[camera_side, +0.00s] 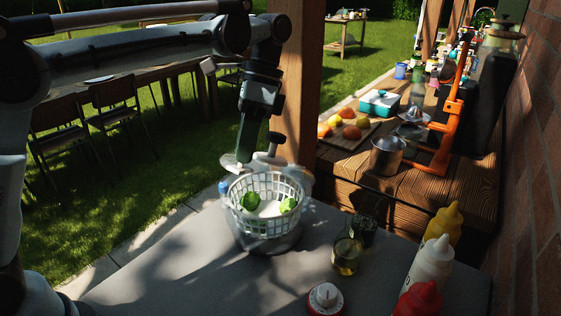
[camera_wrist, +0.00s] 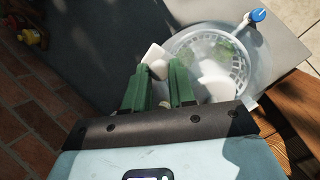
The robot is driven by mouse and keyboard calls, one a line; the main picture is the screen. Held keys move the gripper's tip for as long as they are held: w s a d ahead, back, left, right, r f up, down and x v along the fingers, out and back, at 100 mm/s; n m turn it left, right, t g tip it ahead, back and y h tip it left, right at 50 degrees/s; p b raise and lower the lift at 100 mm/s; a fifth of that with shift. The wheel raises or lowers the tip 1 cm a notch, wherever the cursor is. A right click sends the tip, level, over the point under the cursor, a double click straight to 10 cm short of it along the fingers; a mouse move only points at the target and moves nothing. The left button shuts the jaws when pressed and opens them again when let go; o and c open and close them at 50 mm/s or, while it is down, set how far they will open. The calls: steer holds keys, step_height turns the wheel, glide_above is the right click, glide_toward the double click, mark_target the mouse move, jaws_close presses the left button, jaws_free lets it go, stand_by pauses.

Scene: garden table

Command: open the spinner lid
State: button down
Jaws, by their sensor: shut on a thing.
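The salad spinner (camera_side: 268,222) stands on the grey counter, a white slatted basket inside a clear bowl with green leaves in it. In the wrist view the spinner (camera_wrist: 212,62) is at upper right. A blue knob (camera_wrist: 257,15) shows at its edge. My gripper (camera_side: 240,160) is at the spinner's back left rim. Its green fingers (camera_wrist: 160,72) are shut on a white tab (camera_wrist: 155,57) beside the bowl. The tab also shows in the side view (camera_side: 231,165). A clear lid is hard to make out, and I cannot tell its exact angle.
A glass jar (camera_side: 346,256), a red and white timer (camera_side: 325,298) and squeeze bottles (camera_side: 430,265) stand right of the spinner. Behind are a steel pot (camera_side: 387,156), a fruit board (camera_side: 345,136) and an orange stand (camera_side: 445,120). The counter's front left is clear.

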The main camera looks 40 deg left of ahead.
mark_target(257, 162)
steer(key=c, duration=0.9)
jaws_free()
steer(key=shift+c, duration=0.2)
steer(key=v, duration=0.7)
steer(key=shift+r, duration=0.15)
steer(key=shift+w, duration=0.1)
